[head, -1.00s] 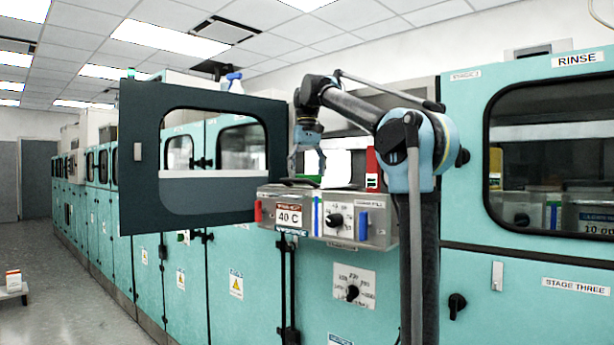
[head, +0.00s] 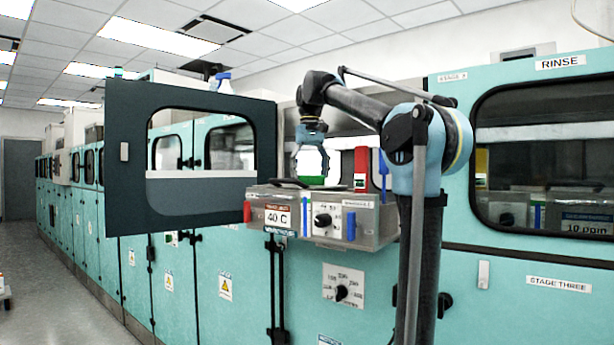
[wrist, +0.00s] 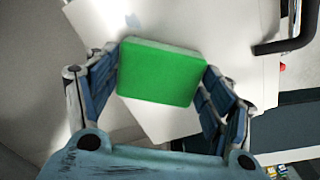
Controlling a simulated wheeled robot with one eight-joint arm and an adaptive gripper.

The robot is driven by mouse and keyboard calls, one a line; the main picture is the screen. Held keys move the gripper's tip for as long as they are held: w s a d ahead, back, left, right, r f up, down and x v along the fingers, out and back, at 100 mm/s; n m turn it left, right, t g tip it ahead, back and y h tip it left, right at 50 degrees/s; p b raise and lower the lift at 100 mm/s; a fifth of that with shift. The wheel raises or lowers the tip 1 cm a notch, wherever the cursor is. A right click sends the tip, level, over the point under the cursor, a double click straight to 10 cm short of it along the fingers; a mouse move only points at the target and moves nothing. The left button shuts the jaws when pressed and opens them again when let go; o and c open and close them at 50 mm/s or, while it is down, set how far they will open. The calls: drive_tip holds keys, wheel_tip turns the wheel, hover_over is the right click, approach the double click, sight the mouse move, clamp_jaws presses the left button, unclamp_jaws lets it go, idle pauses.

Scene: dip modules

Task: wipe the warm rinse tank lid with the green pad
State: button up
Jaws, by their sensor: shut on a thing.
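The warm rinse tank (head: 330,238) is a metal box labelled 40 C, standing out from the open cabinet bay. Its lid (wrist: 225,25) shows in the wrist view as a pale flat surface with a dark handle (wrist: 290,42) at upper right. In the head view the handle (head: 291,183) lies on top of the tank. My gripper (head: 311,172) is over the tank top, fingers pointing down. It is shut on the green pad (wrist: 160,72), which sits flat between the fingers. I cannot tell whether the pad touches the lid.
A dark-framed door (head: 130,200) stands open left of the tank. A red object (head: 361,168) and a blue object (head: 383,170) stand upright right of my gripper. The closed rinse cabinet (head: 540,250) is at right. A spray bottle (head: 222,84) sits on top behind the door.

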drive_tip(key=shift+s+d, duration=1.15)
drive_tip(key=shift+d, duration=0.3)
drive_tip(key=shift+s+d, duration=1.1)
drive_tip(key=shift+d, duration=0.35)
drive_tip(key=shift+w+a, duration=0.1)
drive_tip(key=shift+a, duration=0.05)
drive_tip(key=shift+w+a, duration=1.05)
drive_tip(key=shift+a, duration=0.35)
drive_tip(key=shift+w+a, duration=1.1)
drive_tip(key=shift+a, duration=0.25)
drive_tip(key=shift+w+a, duration=1.05)
drive_tip(key=shift+a, duration=0.35)
drive_tip(key=shift+w+a+f, duration=0.15)
drive_tip(key=shift+w+a, duration=0.9)
drive_tip(key=shift+a, duration=0.3)
drive_tip(key=shift+r, duration=3)
